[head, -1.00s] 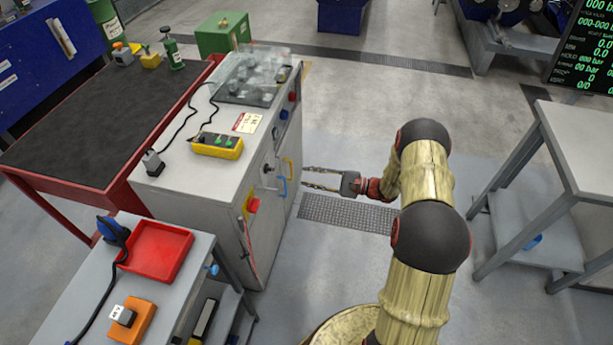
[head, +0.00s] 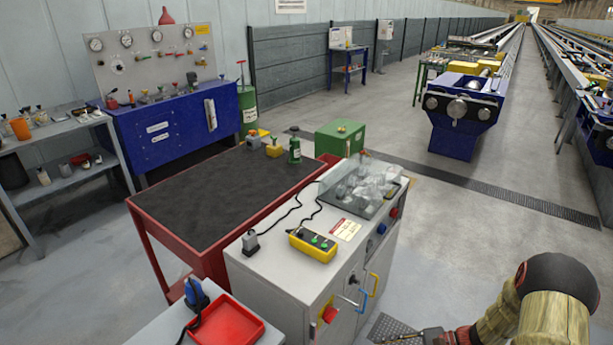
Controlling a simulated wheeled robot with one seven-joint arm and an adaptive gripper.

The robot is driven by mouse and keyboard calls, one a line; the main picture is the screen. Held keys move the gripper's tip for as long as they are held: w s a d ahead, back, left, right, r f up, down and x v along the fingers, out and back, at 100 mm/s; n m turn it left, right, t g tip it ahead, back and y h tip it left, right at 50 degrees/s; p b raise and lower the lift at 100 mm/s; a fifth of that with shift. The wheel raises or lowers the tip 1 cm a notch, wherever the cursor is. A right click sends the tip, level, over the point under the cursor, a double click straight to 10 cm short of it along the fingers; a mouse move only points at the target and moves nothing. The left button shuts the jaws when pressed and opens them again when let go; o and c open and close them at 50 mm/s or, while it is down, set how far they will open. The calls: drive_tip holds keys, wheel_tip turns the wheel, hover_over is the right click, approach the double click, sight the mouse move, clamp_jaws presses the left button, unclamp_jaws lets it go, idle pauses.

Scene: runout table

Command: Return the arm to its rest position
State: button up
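My arm (head: 553,297) shows at the lower right in the head view, a tan sleeve with a dark joint. I see nothing held, but the fingers are too cropped to tell open from shut.
The cabinet front has yellow (head: 373,285) and blue (head: 362,300) handles. A yellow control box (head: 313,245) lies on top. A red-framed bench (head: 225,200) stands behind left, and a red tray (head: 228,325) at bottom. Floor (head: 470,240) right of the cabinet is clear.

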drive_tip(key=s+r+n+g+h+p, duration=0.1)
drive_tip(key=s+r+n+g+h, duration=0.1)
drive_tip(key=s+r+n+h, duration=0.45)
drive_tip(key=s+r+n+g+h, duration=0.15)
drive_tip(key=s+r+h, duration=0.4)
drive_tip(key=r, duration=0.85)
drive_tip(key=s+a+r+n+t, duration=0.2)
drive_tip(key=s+r+n+t, duration=0.1)
drive_tip(key=r, duration=0.5)
drive_tip(key=s+a+r+n+t+p, duration=0.1)
drive_tip(key=s+a+r+n+t, duration=0.1)
drive_tip(key=r, duration=0.7)
drive_tip(key=s+n+t, duration=0.1)
drive_tip(key=s+t, duration=0.1)
drive_tip(key=shift+s+a+r+h, duration=0.3)
drive_tip(key=shift+s+h, duration=0.05)
drive_tip(key=shift+h, duration=0.05)
drive_tip(key=shift+a, duration=0.15)
